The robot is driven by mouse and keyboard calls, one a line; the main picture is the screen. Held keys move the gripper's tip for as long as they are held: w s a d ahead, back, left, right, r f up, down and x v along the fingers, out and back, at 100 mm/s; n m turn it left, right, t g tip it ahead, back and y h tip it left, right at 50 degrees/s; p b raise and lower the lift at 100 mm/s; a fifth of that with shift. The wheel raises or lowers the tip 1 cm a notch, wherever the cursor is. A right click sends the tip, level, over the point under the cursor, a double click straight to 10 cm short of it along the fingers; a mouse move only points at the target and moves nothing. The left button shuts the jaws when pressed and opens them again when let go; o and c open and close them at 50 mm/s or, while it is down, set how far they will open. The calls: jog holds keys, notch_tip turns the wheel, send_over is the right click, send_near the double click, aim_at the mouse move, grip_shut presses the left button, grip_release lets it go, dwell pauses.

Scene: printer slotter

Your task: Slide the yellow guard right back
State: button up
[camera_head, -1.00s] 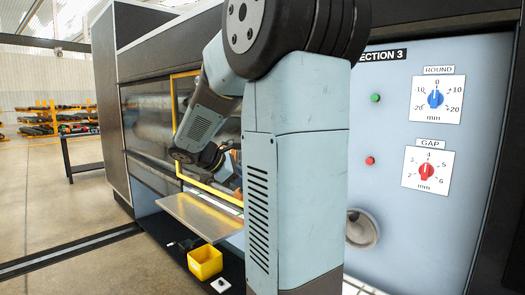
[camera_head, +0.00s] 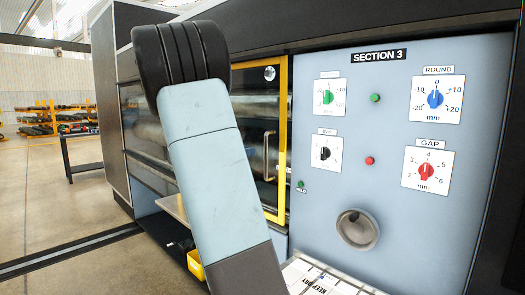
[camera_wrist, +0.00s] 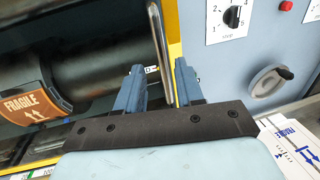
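The yellow guard is a glazed panel with a yellow frame (camera_head: 284,130), seen right of my arm in the head view; its left part is hidden behind the arm. A vertical metal handle (camera_head: 267,156) stands near its right edge. In the wrist view, the yellow edge (camera_wrist: 174,32) runs beside the handle (camera_wrist: 157,40). My gripper (camera_wrist: 158,65) is open, its two blue fingers pointing at the guard. The handle appears between the fingers, closer to the right one; contact cannot be told. The head view does not show the gripper.
A roller with a "fragile" label (camera_wrist: 30,100) is behind the glass. A yellow bin (camera_head: 196,264) and printed sheets (camera_head: 318,278) lie low in front.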

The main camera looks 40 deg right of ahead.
aim_at(266, 149)
jog(key=d, duration=0.6)
jog(key=s+d, duration=0.1)
jog(key=d, duration=0.2)
jog(key=shift+d, duration=0.1)
jog(key=shift+c, duration=0.2)
grip_shut()
